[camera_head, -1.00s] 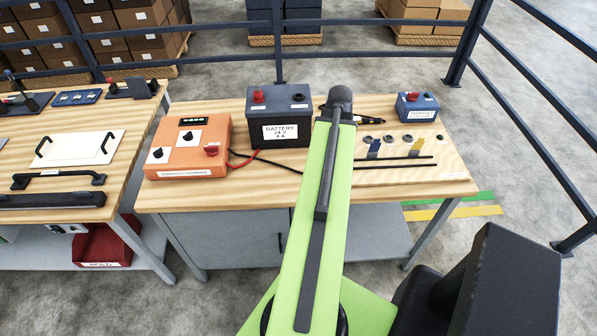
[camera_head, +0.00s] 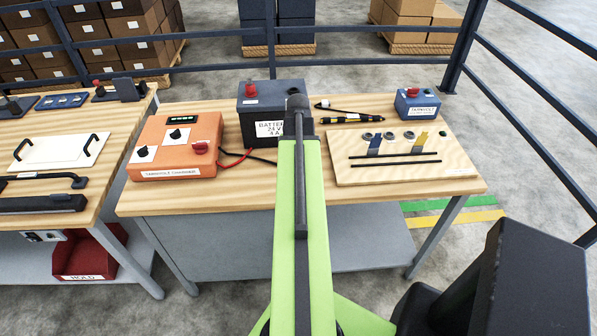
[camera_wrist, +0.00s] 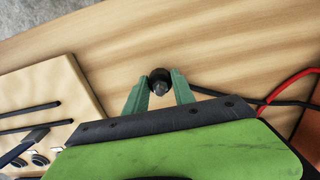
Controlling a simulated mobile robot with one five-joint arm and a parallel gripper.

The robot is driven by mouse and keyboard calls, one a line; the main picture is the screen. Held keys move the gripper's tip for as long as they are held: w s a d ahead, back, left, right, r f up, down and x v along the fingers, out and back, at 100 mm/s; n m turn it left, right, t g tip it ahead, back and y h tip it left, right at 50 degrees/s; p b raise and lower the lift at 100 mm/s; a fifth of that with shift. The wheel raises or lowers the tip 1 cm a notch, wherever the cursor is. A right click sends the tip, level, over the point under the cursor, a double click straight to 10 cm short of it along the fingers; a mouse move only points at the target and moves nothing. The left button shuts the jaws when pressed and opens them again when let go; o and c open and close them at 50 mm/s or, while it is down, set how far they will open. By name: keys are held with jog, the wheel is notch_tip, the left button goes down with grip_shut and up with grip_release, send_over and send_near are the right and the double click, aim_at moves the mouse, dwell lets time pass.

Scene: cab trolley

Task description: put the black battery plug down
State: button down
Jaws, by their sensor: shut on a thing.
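The black battery plug (camera_wrist: 160,87) shows end-on in the wrist view as a dark round piece with a grey centre. My gripper (camera_wrist: 160,77) has its two green fingers closed on its sides, above the wooden bench top. I cannot tell whether the plug touches the wood. In the head view my arm hides the gripper and plug. The orange charger (camera_head: 150,160) stands left on the bench, with red and black cables leaving its right side. The dark battery (camera_head: 255,100) stands at the back, its label partly hidden by my arm.
A wooden board (camera_head: 400,172) with black rods and rings lies on the right; its edge is left in the wrist view. A blue box (camera_head: 417,105) and a black-and-yellow pen-like tool (camera_head: 350,119) are behind it. Bare bench top (camera_head: 235,192) shows in front of the charger.

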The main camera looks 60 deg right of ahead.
jog(key=shift+r, duration=0.1)
jog(key=c, duration=1.1)
grip_release()
jog(key=shift+o, duration=0.2)
notch_tip(320, 180, up, 12)
jog(key=p, duration=1.2)
